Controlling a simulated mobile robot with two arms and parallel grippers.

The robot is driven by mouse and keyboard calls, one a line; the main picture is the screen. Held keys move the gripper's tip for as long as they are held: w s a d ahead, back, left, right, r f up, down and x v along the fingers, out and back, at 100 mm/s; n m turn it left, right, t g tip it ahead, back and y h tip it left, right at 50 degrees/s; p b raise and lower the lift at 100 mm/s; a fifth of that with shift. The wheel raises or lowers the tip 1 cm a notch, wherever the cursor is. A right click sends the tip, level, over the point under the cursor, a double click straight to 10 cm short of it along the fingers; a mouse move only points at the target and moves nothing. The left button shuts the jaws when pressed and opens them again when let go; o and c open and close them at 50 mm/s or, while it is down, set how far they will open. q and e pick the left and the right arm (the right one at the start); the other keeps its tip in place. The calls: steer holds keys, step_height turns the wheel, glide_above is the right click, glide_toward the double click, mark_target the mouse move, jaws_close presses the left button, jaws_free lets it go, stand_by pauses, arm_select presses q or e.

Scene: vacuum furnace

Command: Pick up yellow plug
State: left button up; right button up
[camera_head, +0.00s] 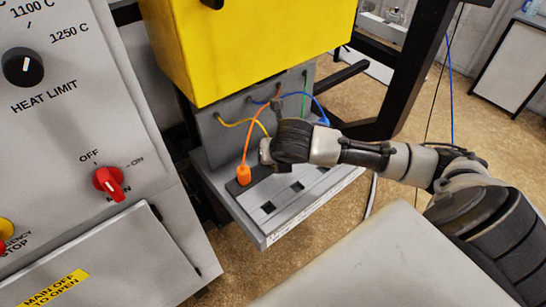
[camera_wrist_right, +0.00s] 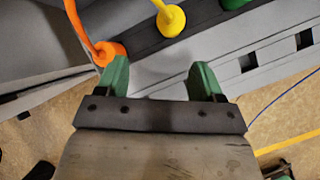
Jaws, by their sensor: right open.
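The yellow plug (camera_wrist_right: 171,20) with its yellow cable sits on a dark strip in the right wrist view. In the head view its cable (camera_head: 232,123) runs behind my right gripper (camera_head: 268,153), which hides the plug. In the wrist view my right gripper (camera_wrist_right: 161,66) is open, with green fingers and nothing between them. The yellow plug is ahead of the gap, slightly right of its middle, and apart from both fingers. My left gripper is not in view.
The orange plug (camera_head: 243,174) is on the same strip, close to my left-hand finger in the wrist view, where it also shows (camera_wrist_right: 108,50). A green plug (camera_wrist_right: 235,3) lies to the right. Empty square sockets (camera_head: 297,187) line the grey ledge (camera_head: 325,180). A yellow box (camera_head: 250,45) overhangs behind.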

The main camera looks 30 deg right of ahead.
steer(key=shift+n+h, duration=0.3)
steer(key=shift+n, duration=0.6)
steer(key=w+d+f, duration=0.1)
steer(key=w, duration=0.1)
steer(key=w+d+f, duration=0.1)
steer(key=d+f, duration=0.1)
steer(key=shift+w+f, duration=0.15)
steer(key=shift+w, duration=0.25)
steer(key=shift+a+p+x, duration=0.1)
steer(key=shift+p+x, duration=0.3)
steer(key=shift+x, duration=0.9)
steer(key=shift+a+p+x, duration=0.15)
steer(key=shift+p+x, duration=0.2)
steer(key=shift+x, duration=1)
steer(key=shift+c, duration=0.5)
steer(key=c, duration=0.9)
